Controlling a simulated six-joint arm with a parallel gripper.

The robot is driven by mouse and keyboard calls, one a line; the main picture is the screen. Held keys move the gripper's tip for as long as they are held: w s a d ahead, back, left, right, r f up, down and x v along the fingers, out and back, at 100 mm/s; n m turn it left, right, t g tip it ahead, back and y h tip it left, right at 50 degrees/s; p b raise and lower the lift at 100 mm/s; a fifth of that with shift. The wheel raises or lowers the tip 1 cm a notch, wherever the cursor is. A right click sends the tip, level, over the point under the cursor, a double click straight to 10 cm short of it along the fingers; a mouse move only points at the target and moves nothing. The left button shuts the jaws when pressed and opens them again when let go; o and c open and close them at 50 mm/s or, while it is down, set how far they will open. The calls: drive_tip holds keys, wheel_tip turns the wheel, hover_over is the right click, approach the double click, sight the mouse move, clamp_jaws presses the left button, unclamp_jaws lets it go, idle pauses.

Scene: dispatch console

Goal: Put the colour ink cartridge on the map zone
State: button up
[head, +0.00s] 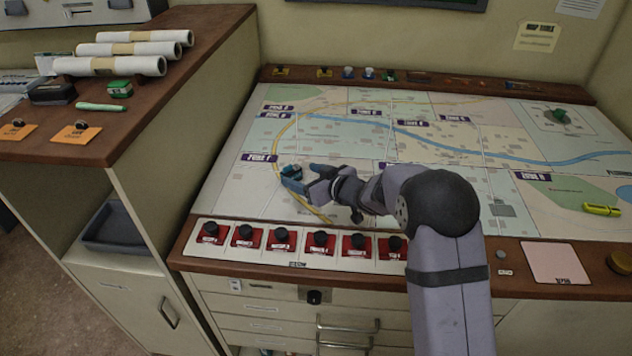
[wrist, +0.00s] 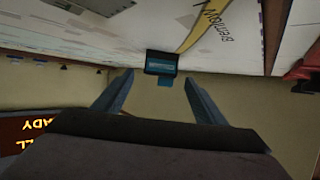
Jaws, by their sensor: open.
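The colour ink cartridge (head: 291,171), small and dark with teal, is on the map table near the purple "ZONE F" label (head: 260,157). In the wrist view the cartridge (wrist: 161,62) shows centred, at the fingertips, against the map surface. My gripper (head: 304,177) is open, with its blue fingers right by the cartridge. In the wrist view my gripper (wrist: 160,82) has one finger to each side of it, with gaps visible. Whether the fingers touch it cannot be told. The map (head: 345,160) has several zones with purple labels, and my arm covers part of it.
Several dark knobs on red cards (head: 320,240) line the front edge. Small items stand on the back ledge (head: 430,77). A side cabinet (head: 150,130) with paper rolls stands left.

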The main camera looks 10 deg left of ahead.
drive_tip(key=shift+v, duration=2.85)
drive_tip(key=shift+d+r, duration=0.2)
drive_tip(key=shift+d, duration=0.1)
drive_tip(key=d+h, duration=0.1)
drive_tip(key=d, duration=0.1)
drive_tip(key=d+r+m+h+p, duration=0.1)
drive_tip(key=d, duration=0.1)
drive_tip(key=shift+r+m+t, duration=0.2)
drive_tip(key=shift+m+t, duration=0.1)
drive_tip(key=shift+t, duration=0.1)
drive_tip(key=s+d+m+h+p, duration=0.1)
drive_tip(key=s+d+h, duration=0.1)
drive_tip(key=d, duration=0.3)
drive_tip(key=s+d+m+g+h+p, duration=0.1)
drive_tip(key=s+d+m+h, duration=0.1)
drive_tip(key=s+d, duration=0.3)
drive_tip(key=s+d+m+g+h+p, duration=0.1)
drive_tip(key=s+d+m+h+p, duration=0.1)
drive_tip(key=d, duration=0.3)
drive_tip(key=shift+s+h, duration=0.7)
drive_tip(key=shift+s, duration=0.05)
drive_tip(key=s+d+f+m+g+p, duration=0.1)
drive_tip(key=s+g, duration=0.7)
drive_tip(key=s, duration=1.6)
drive_tip(key=shift+d+f+m+p, duration=0.35)
drive_tip(key=shift+d+f+m, duration=0.2)
drive_tip(key=shift+f+m, duration=0.15)
